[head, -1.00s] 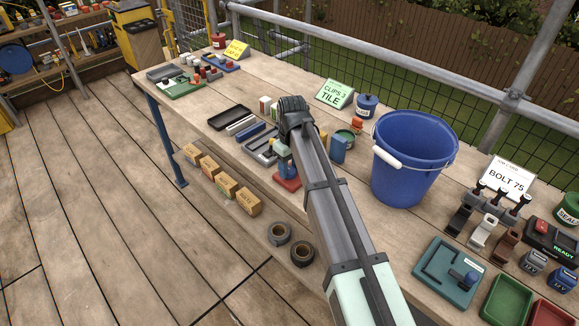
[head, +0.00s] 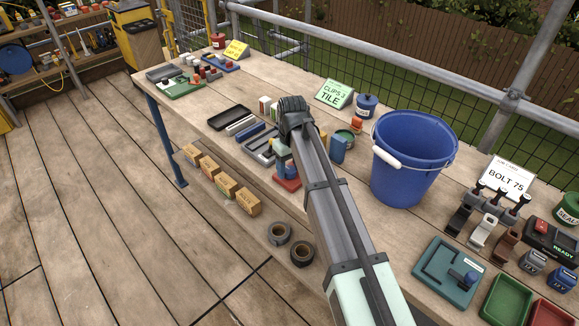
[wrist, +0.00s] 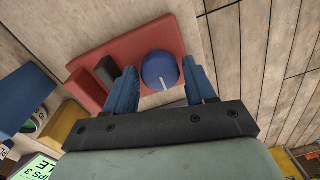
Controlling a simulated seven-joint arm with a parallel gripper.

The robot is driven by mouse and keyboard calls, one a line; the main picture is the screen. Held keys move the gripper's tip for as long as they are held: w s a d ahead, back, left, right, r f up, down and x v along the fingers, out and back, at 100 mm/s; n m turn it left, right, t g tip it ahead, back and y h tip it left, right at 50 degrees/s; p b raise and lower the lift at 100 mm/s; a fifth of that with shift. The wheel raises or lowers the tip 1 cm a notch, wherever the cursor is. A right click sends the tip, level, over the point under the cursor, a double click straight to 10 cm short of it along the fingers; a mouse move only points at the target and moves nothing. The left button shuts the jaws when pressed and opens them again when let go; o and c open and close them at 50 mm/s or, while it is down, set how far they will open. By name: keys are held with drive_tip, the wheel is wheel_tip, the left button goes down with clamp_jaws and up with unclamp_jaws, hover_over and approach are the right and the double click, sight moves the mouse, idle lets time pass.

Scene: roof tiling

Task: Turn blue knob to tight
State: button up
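The blue knob (wrist: 160,70) is a round knob with a pale line on its top. Narrow gaps seem to show between fingers and knob. In the head view my gripper (head: 287,160) is low over the red base (head: 288,183) near the table's front edge; my arm hides much of it there.
A blue bucket (head: 412,165) stands to the right of my arm. A blue block (head: 338,150) and a green tin (head: 348,136) stand close on the right. Grey trays (head: 260,147) lie to the left. Bare tabletop (head: 205,100) shows farther left.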

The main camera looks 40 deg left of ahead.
sight(292, 169)
drive_tip(key=shift+r, duration=0.1)
wheel_tip(292, 169, up, 14)
drive_tip(key=shift+w, duration=0.25)
idle(0.5)
drive_tip(key=shift+o, duration=1.3)
drive_tip(key=shift+d, duration=0.15)
drive_tip(key=f+m, duration=0.1)
drive_tip(key=f, duration=0.3)
drive_tip(key=f+m, duration=0.1)
drive_tip(key=f, duration=0.4)
drive_tip(key=f+m, duration=0.1)
drive_tip(key=f, duration=0.4)
drive_tip(key=shift+s, duration=0.3)
